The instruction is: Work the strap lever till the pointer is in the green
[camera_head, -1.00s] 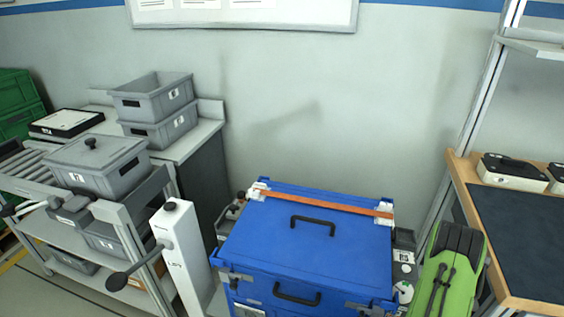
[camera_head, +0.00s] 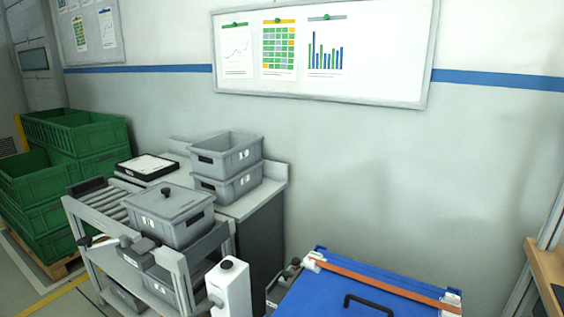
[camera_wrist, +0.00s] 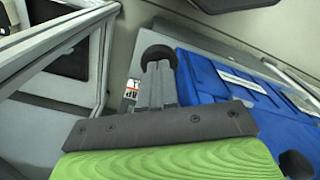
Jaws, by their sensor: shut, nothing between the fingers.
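My gripper (camera_wrist: 158,85) shows in the wrist view, its grey fingers together and empty. A round black knob (camera_wrist: 157,56) lies just past the fingertips; I cannot tell whether they touch it or which lever it belongs to. A small label (camera_wrist: 131,92) with partly hidden lettering is beside the fingers. The orange strap (camera_head: 380,282) runs across the blue case (camera_head: 318,291) at the lower right of the head view. The case also shows right of the fingers in the wrist view (camera_wrist: 225,85). The pointer and its green band are not visible. My gripper is outside the head view.
A white post (camera_head: 232,290) with a black top knob stands left of the case. Behind it are a grey cart with a lidded bin (camera_head: 172,217) and a bench with stacked grey bins (camera_head: 228,185). A wooden-edged table (camera_head: 545,270) is at the right edge.

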